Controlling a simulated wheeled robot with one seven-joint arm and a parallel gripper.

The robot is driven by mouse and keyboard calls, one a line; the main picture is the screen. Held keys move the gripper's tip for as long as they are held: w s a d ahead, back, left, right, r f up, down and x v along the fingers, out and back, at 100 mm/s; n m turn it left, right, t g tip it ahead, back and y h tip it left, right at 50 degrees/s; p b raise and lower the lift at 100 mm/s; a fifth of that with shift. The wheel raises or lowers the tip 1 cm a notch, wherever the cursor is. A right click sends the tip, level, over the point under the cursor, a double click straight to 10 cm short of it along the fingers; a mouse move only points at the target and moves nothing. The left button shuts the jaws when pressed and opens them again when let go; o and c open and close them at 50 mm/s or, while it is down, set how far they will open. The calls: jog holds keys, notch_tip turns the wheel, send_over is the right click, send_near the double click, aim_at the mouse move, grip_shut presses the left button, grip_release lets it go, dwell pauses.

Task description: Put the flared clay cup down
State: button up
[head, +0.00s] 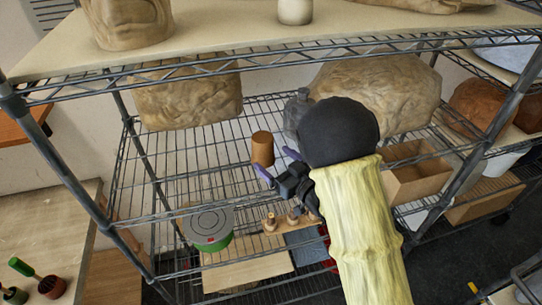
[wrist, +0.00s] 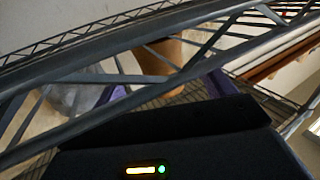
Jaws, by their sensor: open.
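The brown clay cup (head: 262,147) is upright at the middle wire shelf (head: 190,165), towards its front. My gripper (head: 277,163) is open, its purple fingertips close to the cup on its near right side. In the wrist view the cup (wrist: 160,55) shows beyond and between the two purple fingers (wrist: 162,90), partly hidden by a metal shelf truss. I cannot tell whether a fingertip touches it. The cup's base is partly hidden in the wrist view.
A grey bottle-like object (head: 297,110) stands behind my gripper. Large clay blocks (head: 190,100) (head: 400,90) are at the back. The upper shelf (head: 220,50) hangs overhead. Bare wire shelf lies left of the cup. A round green-sided tin (head: 208,226) is below.

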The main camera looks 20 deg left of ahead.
jog(key=b+v, duration=0.3)
jog(key=v, duration=0.5)
jog(key=shift+s, duration=0.1)
dwell(0.3)
